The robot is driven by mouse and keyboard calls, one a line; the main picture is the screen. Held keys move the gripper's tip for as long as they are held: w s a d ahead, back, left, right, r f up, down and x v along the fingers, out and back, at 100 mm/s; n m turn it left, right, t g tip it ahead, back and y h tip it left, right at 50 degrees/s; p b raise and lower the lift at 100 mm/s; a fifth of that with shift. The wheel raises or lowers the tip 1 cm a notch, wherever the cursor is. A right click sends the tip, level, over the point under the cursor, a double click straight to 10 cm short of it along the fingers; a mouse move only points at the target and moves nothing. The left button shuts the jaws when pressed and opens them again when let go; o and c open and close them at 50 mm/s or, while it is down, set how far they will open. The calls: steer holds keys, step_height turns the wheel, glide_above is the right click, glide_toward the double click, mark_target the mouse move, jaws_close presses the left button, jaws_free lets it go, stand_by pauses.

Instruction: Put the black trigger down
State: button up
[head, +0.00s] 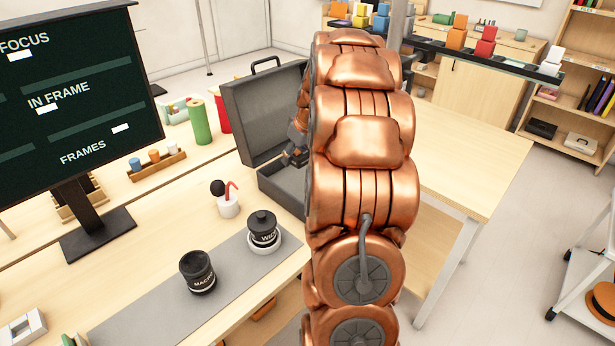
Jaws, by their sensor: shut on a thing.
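My gripper (295,157) shows only in part, at the left edge of my copper arm, over the open grey case (279,192). Its dark fingers are shut, low inside the case opening. The black trigger in its grip cannot be made out against the dark fingers and the case, and my arm hides the right part of the case. I cannot tell whether the trigger touches the case floor.
A grey mat (140,312) bears two black lenses, one marked MACRO (197,272) and one marked WIDE (263,230). A white cup (228,205) stands near the case. A monitor (75,95) stands at left. The table (465,165) at right looks bare.

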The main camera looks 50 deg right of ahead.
steer(key=shift+d+f, duration=0.25)
steer(key=shift+d, duration=0.05)
steer(key=p, duration=0.3)
glide_toward(294, 188)
steer(key=x, duration=0.5)
steer(key=shift+w, duration=0.1)
steer(key=shift+d+f, duration=0.1)
steer(key=shift+f, duration=0.35)
steer(key=shift+f+b, duration=0.2)
steer(key=shift+b, duration=0.25)
steer(key=o, duration=1.3)
steer(key=shift+c, duration=0.2)
steer(key=shift+r, duration=0.1)
